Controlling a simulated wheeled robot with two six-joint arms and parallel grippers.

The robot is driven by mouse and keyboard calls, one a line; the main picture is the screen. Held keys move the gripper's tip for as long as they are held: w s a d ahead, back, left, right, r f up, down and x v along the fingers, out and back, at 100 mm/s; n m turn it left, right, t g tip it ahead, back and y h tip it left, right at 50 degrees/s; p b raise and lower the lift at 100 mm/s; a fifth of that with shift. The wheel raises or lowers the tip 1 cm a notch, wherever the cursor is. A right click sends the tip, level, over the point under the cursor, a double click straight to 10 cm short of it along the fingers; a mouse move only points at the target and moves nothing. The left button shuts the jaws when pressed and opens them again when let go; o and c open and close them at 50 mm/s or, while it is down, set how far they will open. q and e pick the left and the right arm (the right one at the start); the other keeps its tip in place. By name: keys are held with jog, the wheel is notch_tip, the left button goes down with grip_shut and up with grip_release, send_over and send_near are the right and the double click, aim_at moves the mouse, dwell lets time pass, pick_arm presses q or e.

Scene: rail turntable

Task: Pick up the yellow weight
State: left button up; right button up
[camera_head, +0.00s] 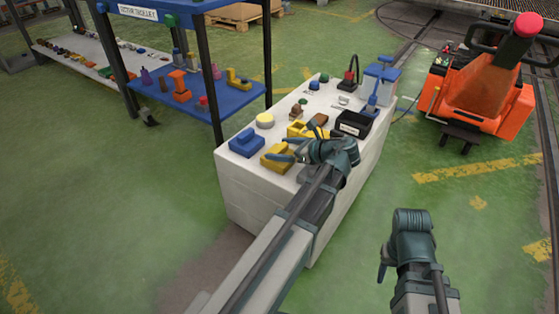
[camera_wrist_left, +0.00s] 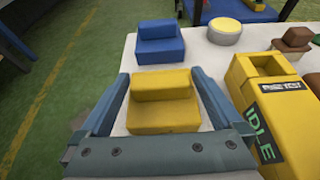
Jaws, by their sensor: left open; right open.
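The yellow weight (camera_head: 276,158) is a stepped block on the near end of the white bench, and it also shows in the left wrist view (camera_wrist_left: 162,110). My left gripper (camera_head: 288,147) is over that end of the bench, open. In the left wrist view its two fingers (camera_wrist_left: 160,82) stand on either side of the yellow weight, with gaps visible. Whether the fingers are level with the weight or above it is hard to tell. My right gripper (camera_head: 384,264) is open and empty, low over the floor, right of the bench.
A similar blue block (camera_wrist_left: 160,42) and a round cream-topped piece (camera_wrist_left: 225,30) sit behind the weight. A yellow box marked IDLE (camera_wrist_left: 272,70) stands close to the right finger. The bench (camera_head: 240,190) holds a black bin (camera_head: 353,124). A blue trolley (camera_head: 190,110) is left; an orange cart (camera_head: 475,100) right.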

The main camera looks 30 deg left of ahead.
aim_at(279, 147)
pick_arm(q)
jog(key=shift+a+f, duration=0.15)
jog(key=shift+a, duration=0.25)
grip_shut()
jog(key=shift+r, duration=0.2)
notch_tip(279, 147, up, 10)
jog(key=p, duration=1)
jog(key=shift+f, duration=0.1)
